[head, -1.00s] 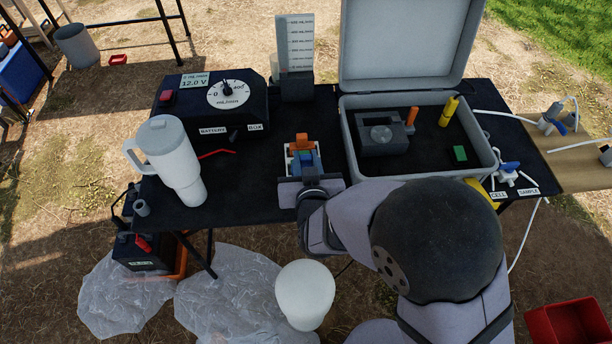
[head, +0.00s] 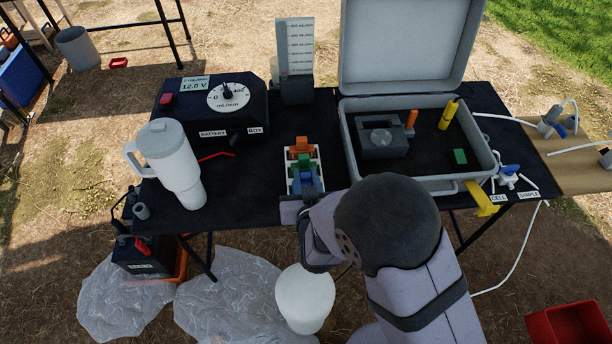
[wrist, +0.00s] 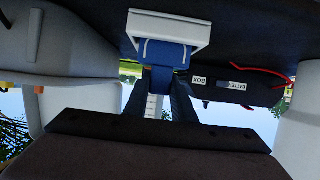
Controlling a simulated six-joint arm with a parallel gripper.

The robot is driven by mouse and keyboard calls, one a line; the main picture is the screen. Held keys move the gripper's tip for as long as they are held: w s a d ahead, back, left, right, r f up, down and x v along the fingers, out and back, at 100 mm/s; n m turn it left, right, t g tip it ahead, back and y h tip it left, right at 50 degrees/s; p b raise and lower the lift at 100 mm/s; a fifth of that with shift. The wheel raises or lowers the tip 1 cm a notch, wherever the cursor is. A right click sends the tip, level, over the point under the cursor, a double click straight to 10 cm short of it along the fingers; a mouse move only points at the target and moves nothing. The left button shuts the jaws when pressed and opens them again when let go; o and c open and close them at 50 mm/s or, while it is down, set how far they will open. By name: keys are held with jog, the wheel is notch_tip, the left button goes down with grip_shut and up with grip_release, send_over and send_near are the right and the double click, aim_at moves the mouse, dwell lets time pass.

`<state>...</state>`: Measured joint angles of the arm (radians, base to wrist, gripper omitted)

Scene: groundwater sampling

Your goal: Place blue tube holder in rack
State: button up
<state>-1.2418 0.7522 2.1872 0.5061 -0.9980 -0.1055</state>
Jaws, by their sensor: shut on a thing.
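The white rack (head: 290,177) lies on the black table, in front of the flow meter. An orange holder (head: 300,146) sits at its far end and a small green piece (head: 304,161) in its middle. The blue tube holder (head: 306,181) is at the near end. In the wrist view the blue holder (wrist: 166,53) overlaps the white rack end (wrist: 168,24); I cannot tell whether it is seated. My gripper (wrist: 160,88) is shut on the blue holder. In the head view my gripper (head: 304,192) is low at the table's front edge.
A white tumbler (head: 173,165) and a black battery box (head: 212,111) stand to the left. An open grey case (head: 347,145) is close on the right. A measuring column (head: 294,50) stands behind the rack.

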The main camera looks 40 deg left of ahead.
jog(key=shift+f, duration=0.1)
jog(key=o, duration=1.1)
jog(key=shift+c, duration=0.2)
jog(key=shift+r, duration=0.2)
jog(key=p+v, duration=0.1)
jog(key=v, duration=1.1)
jog(key=shift+p, duration=0.4)
jog(key=shift+f, duration=0.2)
